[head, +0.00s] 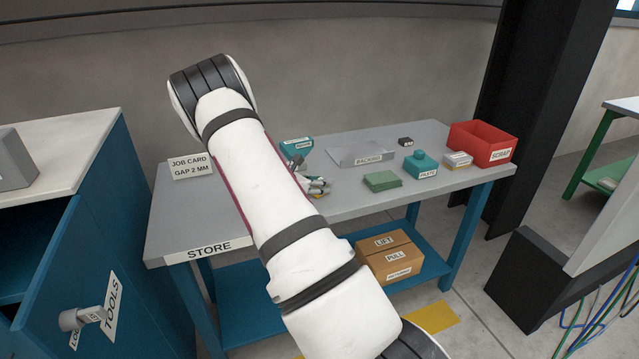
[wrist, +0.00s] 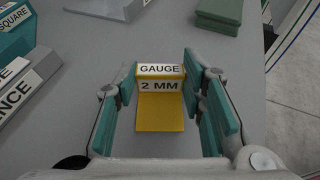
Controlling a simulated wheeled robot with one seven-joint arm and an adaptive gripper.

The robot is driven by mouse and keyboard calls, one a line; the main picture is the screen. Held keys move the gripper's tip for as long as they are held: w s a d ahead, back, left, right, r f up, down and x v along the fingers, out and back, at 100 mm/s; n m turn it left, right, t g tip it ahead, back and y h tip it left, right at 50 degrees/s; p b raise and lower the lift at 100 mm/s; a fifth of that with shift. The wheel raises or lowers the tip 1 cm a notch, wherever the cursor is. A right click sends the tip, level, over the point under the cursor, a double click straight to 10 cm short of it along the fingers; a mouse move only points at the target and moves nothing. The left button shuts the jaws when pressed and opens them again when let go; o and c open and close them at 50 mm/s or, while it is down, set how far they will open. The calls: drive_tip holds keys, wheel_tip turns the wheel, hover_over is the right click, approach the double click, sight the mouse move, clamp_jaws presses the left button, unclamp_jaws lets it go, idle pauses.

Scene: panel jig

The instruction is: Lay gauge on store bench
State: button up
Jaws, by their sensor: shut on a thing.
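The gauge (wrist: 160,100) is a yellow plate with a block end labelled "GAUGE 2 MM". My gripper (wrist: 159,72) is shut on it, with a teal finger pad at each side. In the head view my gripper (head: 316,186) is low over the middle of the store bench (head: 350,206), mostly behind my white arm. Whether the gauge touches the bench top is not clear. The store bench has a grey top, blue legs and a "STORE" label on its front edge.
A job card (head: 191,167) is at left. The front strip looks free.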

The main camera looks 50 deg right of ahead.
drive_tip(key=shift+f, duration=0.15)
drive_tip(key=o, duration=0.9)
